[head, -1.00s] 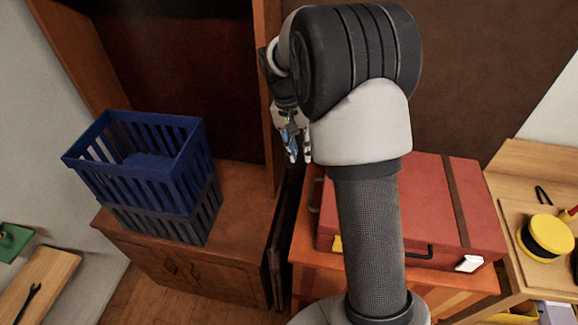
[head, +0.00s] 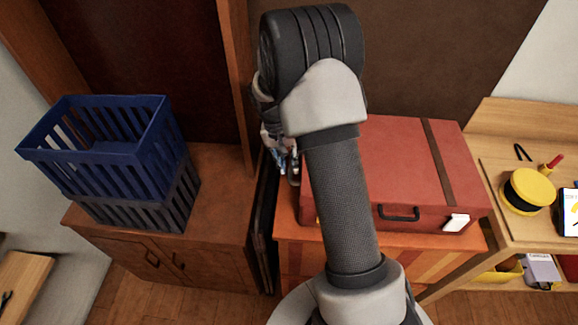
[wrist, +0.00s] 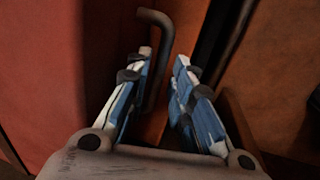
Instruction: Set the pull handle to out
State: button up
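A dark bent bar handle (wrist: 163,50) stands out beside the red case in the wrist view. Its lower part runs down into the space between my two fingers, nearer the left one. In the head view my arm and gripper hide this side handle. My gripper (head: 285,168) is at the left side of the red case (head: 407,160), partly behind my own arm. In the wrist view the gripper (wrist: 164,62) is open, with a clear gap between the blue and white fingers. I cannot tell whether a finger touches the bar.
A second dark handle (head: 399,214) is on the case's front. The case rests on an orange cabinet (head: 300,250). A blue crate (head: 110,155) is stacked on a grey one on the left brown cabinet (head: 225,190). A narrow dark gap separates the cabinets. A wooden desk (head: 530,225) stands right.

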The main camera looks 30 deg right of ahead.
jog(key=shift+s+d+f, duration=0.1)
jog(key=shift+f, duration=0.3)
grip_shut()
dwell(0.4)
